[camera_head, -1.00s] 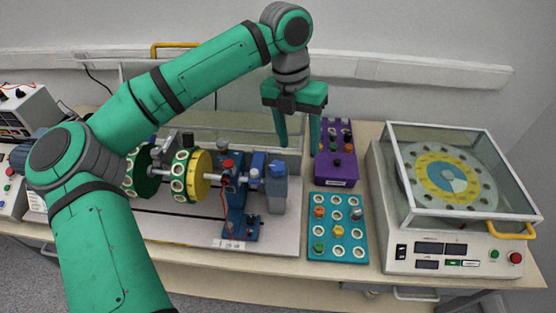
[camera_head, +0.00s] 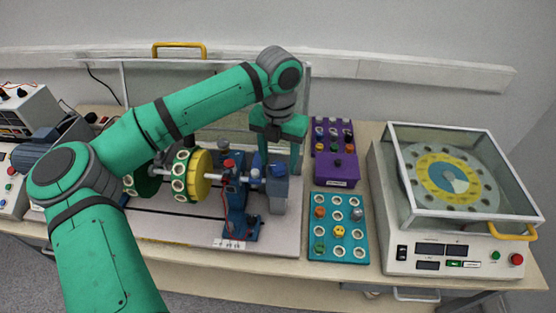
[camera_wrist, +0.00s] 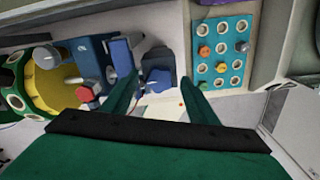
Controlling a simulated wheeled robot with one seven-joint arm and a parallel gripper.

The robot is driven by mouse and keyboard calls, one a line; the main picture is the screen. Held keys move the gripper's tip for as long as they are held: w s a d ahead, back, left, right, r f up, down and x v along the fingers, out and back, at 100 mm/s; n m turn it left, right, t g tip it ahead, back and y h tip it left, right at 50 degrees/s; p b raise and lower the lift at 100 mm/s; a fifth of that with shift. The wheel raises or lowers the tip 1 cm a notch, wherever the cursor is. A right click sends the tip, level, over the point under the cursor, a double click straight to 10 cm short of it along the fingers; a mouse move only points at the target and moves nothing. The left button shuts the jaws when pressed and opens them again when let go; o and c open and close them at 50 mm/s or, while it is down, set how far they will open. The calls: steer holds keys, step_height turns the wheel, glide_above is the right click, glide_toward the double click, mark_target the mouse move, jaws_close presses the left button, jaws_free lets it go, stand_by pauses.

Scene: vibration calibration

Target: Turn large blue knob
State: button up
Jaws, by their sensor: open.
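The large blue knob (camera_head: 278,171) is at the right end of the shaft rig, above a blue-grey block. In the wrist view, the blue knob (camera_wrist: 158,78) shows between the two fingertips. My gripper (camera_head: 280,163) is open and points down over the knob, with one finger on each side. The wrist view shows the same open gripper (camera_wrist: 160,82) with gaps beside the knob. I cannot tell how deep the fingertips reach around it.
A yellow drum (camera_head: 200,175) and a blue stand with a red knob (camera_head: 229,164) lie left of the gripper. A purple box (camera_head: 337,170), a teal tray (camera_head: 328,252) and a glass-covered balancing machine (camera_head: 397,262) stand to the right. A clear panel is behind.

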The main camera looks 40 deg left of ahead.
steer(key=shift+f, duration=0.35)
steer(key=shift+s, duration=0.1)
steer(key=shift+c, duration=0.6)
steer(key=c, duration=1)
steer(key=shift+o, duration=0.2)
steer(key=shift+o, duration=0.2)
steer(key=shift+a+r+m, duration=0.1)
steer(key=shift+m, duration=0.5)
steer(key=m, duration=0.5)
steer(key=shift+c, duration=0.2)
steer(key=m, duration=0.5)
steer(key=shift+w+m, duration=0.25)
steer(key=shift+m, duration=0.15)
